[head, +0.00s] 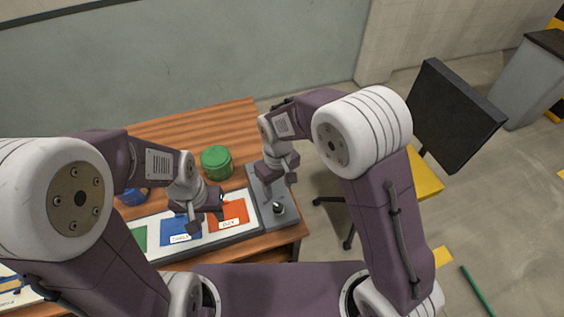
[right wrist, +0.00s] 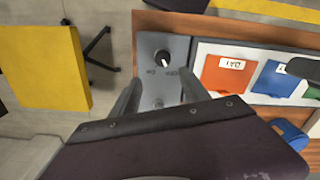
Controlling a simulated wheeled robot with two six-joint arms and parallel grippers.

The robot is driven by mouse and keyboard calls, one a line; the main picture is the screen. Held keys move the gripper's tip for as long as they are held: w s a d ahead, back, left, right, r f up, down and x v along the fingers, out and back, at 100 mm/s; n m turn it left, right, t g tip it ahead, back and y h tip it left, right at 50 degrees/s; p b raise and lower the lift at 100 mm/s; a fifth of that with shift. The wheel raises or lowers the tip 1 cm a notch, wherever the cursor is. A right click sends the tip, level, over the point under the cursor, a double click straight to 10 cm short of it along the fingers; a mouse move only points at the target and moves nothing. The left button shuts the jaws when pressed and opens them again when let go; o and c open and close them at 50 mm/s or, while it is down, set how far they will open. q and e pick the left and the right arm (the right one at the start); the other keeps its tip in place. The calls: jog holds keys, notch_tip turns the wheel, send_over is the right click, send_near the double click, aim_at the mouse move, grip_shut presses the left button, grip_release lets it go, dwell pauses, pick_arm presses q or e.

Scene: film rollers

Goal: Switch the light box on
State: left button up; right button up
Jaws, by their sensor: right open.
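The light box (head: 244,231) lies along the front of the wooden table, with a white top bearing green, blue (head: 176,230) and orange (head: 229,214) squares. A grey control panel (head: 263,190) forms its right end and carries a dark round knob (head: 278,208) with a white mark; it also shows in the right wrist view (right wrist: 162,59). Small lettering beside the knob is unreadable. My right gripper (head: 280,181) is open and empty over the panel, its fingers (right wrist: 156,95) pointing toward the knob, apart from it. My left gripper (head: 206,219) is open above the blue and orange squares. I cannot tell whether the box is lit.
A green round container (head: 217,162) stands behind the light box. A blue mug (head: 132,197) is partly hidden by my left arm. A chair with a yellow seat (head: 426,182) and dark back (head: 452,115) stands right of the table's edge.

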aim_at(278, 206)
jog(key=shift+s+a+f, duration=0.15)
jog(key=shift+s+f, duration=0.75)
jog(key=shift+s, duration=0.1)
jog(key=f, duration=0.4)
jog(key=w+f, duration=0.1)
jog(key=f, duration=0.1)
jog(key=shift+f, duration=0.2)
pick_arm(q)
jog(key=shift+s+a, duration=0.15)
jog(key=shift+s, duration=0.6)
pick_arm(e)
jog(key=shift+s+f, duration=0.2)
jog(key=shift+f, duration=0.1)
jog(key=shift+w, duration=0.1)
jog(key=c, duration=0.4)
pick_arm(q)
jog(key=shift+w, duration=0.1)
pick_arm(e)
grip_shut()
